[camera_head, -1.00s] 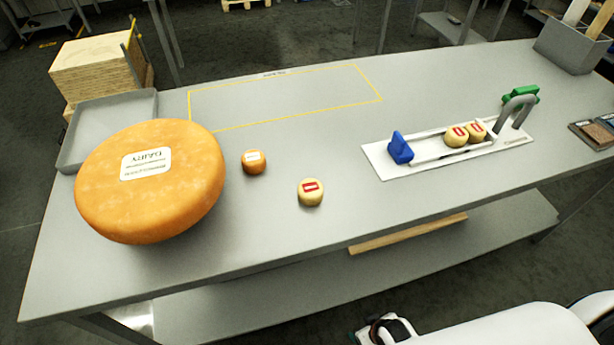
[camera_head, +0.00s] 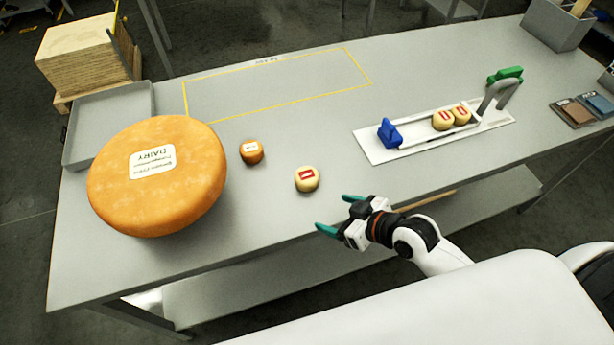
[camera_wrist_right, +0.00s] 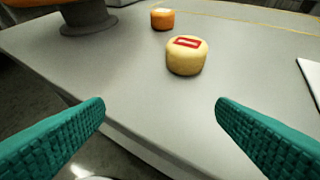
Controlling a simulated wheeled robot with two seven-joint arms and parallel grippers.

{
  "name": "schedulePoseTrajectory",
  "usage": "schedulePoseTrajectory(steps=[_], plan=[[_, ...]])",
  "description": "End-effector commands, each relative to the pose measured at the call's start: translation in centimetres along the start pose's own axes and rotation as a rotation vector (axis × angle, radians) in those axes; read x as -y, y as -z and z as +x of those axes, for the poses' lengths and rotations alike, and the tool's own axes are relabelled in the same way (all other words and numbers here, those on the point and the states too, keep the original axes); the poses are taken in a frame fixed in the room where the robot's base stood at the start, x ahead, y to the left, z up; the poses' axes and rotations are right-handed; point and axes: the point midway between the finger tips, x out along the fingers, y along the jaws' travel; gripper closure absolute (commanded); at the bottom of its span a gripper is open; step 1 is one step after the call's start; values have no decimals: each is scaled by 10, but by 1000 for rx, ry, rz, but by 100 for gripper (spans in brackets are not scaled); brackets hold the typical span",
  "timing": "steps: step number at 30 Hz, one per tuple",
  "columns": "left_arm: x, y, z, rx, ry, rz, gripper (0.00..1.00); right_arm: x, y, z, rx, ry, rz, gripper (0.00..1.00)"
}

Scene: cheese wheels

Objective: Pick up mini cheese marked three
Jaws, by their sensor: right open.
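A small pale yellow cheese (camera_head: 307,179) with a red-framed label stands on the table left of centre; it also shows ahead in the right wrist view (camera_wrist_right: 187,56). A small orange cheese (camera_head: 251,152) with a white label stands behind and left of it. Two more pale cheeses, one at the left (camera_head: 443,120) and one at the right (camera_head: 461,115), sit in the white rack (camera_head: 380,156). I cannot read a number on any label. My right gripper (camera_head: 336,214) is open and empty at the table's front edge, short of the nearest pale cheese. My left gripper is not in view.
A large orange cheese wheel (camera_head: 157,197) stands at the left, with a grey tray (camera_head: 76,151) behind it. The rack has a blue block (camera_head: 390,133) and a green handle (camera_head: 505,75). The table (camera_head: 255,215) is clear around the nearest pale cheese.

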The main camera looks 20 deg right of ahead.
Motion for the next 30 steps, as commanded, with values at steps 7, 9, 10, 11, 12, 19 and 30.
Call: schedulePoseTrajectory(steps=[7,9,10,11,12,19,30], plan=[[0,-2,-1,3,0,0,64,35,-24,4,180,13,-13,20],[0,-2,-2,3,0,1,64,40,-28,7,204,18,-11,20],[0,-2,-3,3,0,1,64,42,-30,9,210,20,-10,20],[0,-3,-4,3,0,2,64,43,-32,12,215,22,-9,20],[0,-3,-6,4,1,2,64,43,-34,18,218,22,-8,20],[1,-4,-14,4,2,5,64,43,-42,57,216,21,-7,20],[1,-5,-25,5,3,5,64,40,-48,91,214,20,-7,20]])
